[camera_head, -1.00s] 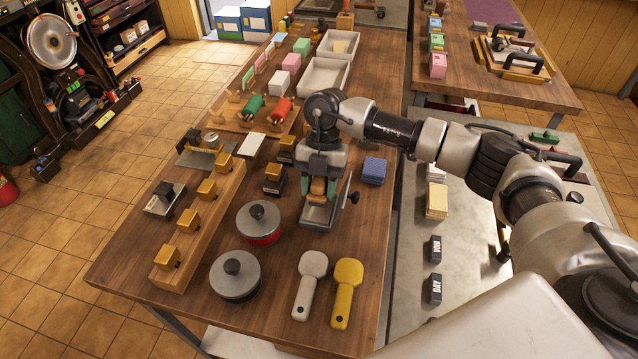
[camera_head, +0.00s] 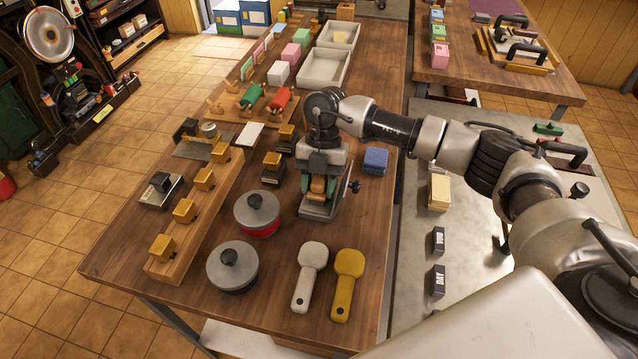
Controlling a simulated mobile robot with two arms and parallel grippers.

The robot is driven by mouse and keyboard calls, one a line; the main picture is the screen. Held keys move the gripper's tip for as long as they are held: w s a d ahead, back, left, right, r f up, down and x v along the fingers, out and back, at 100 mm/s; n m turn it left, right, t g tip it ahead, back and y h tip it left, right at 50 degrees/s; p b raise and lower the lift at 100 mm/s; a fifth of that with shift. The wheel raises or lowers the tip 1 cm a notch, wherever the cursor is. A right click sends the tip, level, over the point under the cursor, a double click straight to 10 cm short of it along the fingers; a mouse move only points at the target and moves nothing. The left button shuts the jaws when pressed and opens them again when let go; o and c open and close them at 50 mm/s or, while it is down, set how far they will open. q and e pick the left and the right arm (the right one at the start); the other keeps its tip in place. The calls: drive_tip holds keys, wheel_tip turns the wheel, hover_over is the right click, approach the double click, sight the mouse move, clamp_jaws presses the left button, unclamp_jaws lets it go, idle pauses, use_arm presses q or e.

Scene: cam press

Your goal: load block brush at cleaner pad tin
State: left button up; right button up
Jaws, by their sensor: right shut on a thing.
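My right gripper (camera_head: 318,184) comes in from the right and points down over the middle of the table. It is shut on a small tan wooden piece, likely the block brush (camera_head: 318,186), which shows between its greenish fingertips. My left gripper is out of view.
A white paddle (camera_head: 310,275) and a yellow paddle (camera_head: 346,284) lie in front. A blue block (camera_head: 375,161) is right of the gripper. A wooden rail (camera_head: 200,215) holds several stamps.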

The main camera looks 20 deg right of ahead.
sight(317, 183)
drive_tip(key=shift+f, duration=0.4)
idle(0.3)
drive_tip(key=shift+f, duration=0.1)
idle(0.9)
drive_tip(key=shift+r+p, duration=2.7)
drive_tip(key=shift+r, duration=0.9)
